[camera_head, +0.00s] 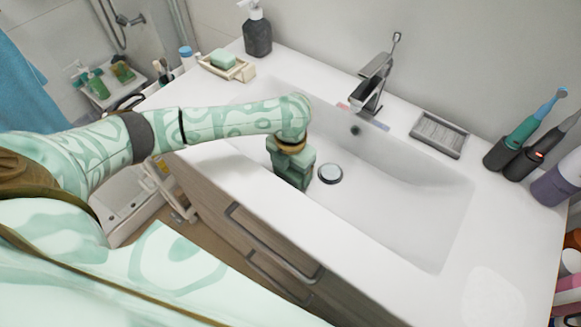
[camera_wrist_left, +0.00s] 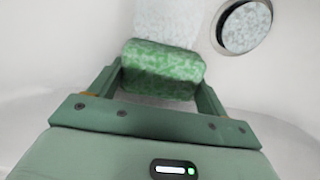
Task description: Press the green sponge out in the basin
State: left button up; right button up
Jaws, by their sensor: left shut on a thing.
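My left gripper (camera_head: 292,170) reaches down into the left part of the white basin (camera_head: 410,215), beside the round drain (camera_head: 330,174). In the left wrist view, the left gripper (camera_wrist_left: 162,82) is shut on the green sponge (camera_wrist_left: 165,62), which sits between its two fingers. A paler, whitish speckled part shows at the sponge's far side. The drain (camera_wrist_left: 244,26) lies just right of the sponge there. In the head view the gripper hides most or all of the sponge. My right gripper is not in view.
A chrome faucet (camera_head: 374,80) stands behind the basin. A grey soap dish (camera_head: 438,134) and toothbrush cups (camera_head: 512,150) are at right. A wooden dish (camera_head: 228,67) with a pale green soap and a dark pump bottle (camera_head: 257,32) are at back left. The basin's right side is clear.

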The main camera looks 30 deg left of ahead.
pick_arm(q)
jog(key=shift+s+f+p, duration=0.1)
jog(key=shift+p, duration=0.3)
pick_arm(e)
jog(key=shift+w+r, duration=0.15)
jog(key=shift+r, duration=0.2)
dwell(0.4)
pick_arm(q)
jog(key=shift+p, duration=0.4)
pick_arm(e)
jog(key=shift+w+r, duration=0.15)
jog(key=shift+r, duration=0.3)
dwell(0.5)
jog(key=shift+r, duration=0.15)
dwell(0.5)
pick_arm(q)
jog(key=shift+p, duration=1.25)
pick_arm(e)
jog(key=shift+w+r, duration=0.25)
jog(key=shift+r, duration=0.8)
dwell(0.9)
pick_arm(q)
notch_tip(320, 180, up, 15)
jog(key=p, duration=1.5)
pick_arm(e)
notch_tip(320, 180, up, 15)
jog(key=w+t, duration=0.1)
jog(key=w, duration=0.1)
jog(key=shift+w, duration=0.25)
